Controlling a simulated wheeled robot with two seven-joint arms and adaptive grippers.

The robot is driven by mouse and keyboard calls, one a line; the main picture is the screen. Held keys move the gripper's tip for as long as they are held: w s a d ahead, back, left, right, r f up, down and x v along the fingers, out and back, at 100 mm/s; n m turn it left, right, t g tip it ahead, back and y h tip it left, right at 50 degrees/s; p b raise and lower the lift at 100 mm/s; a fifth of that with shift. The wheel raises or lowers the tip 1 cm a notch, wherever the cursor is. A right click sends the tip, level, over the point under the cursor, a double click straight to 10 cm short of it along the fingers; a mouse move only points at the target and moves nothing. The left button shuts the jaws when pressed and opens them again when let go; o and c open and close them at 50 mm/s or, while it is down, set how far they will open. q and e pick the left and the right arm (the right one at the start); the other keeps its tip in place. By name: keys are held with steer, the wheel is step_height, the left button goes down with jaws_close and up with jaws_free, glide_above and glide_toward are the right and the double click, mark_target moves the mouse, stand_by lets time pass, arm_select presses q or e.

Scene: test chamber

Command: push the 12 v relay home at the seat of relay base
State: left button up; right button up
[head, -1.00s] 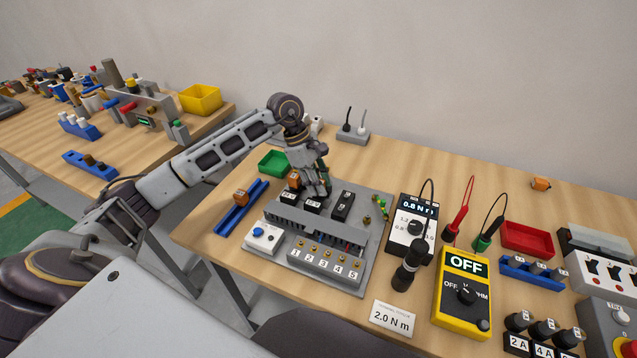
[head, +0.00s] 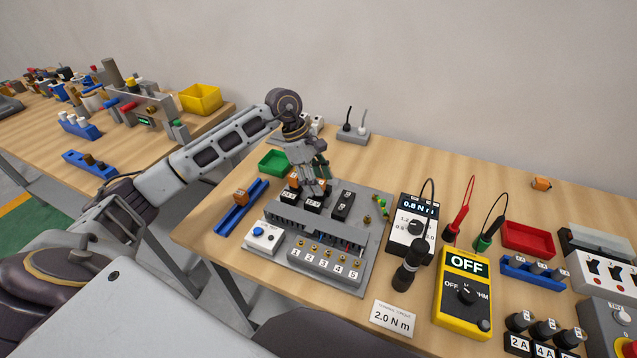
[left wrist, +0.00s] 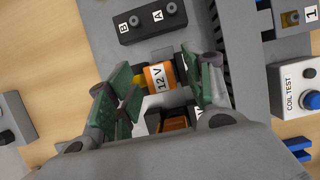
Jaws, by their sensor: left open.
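The orange 12 V relay (left wrist: 158,77) lies between the fingers of my left gripper (left wrist: 160,84) in the left wrist view, its label facing the camera. The gripper is open, with its green-padded fingers on either side of the relay. In the head view my left gripper (head: 318,188) is low over the black relay bases at the back of the grey panel, hiding part of them. Whether the relay is fully down in its seat cannot be told. A second orange part (left wrist: 175,122) shows partly below it in the wrist view. My right gripper is not in view.
The grey panel (head: 376,235) carries a black block (head: 343,205) right of the gripper and a numbered terminal strip in front. A blue rail (head: 232,216) with an orange block stands left, a green tray (head: 272,162) behind. Meters stand right.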

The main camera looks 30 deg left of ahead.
arm_select(q)
steer(key=v, duration=1)
steer(key=shift+r, duration=0.4)
steer(key=shift+a+r, duration=0.1)
stand_by(0.5)
step_height(320, 180, up, 9)
steer(key=p, duration=0.9)
steer(key=shift+r+p, duration=0.5)
steer(key=shift+p, duration=0.1)
steer(key=shift+f, duration=0.1)
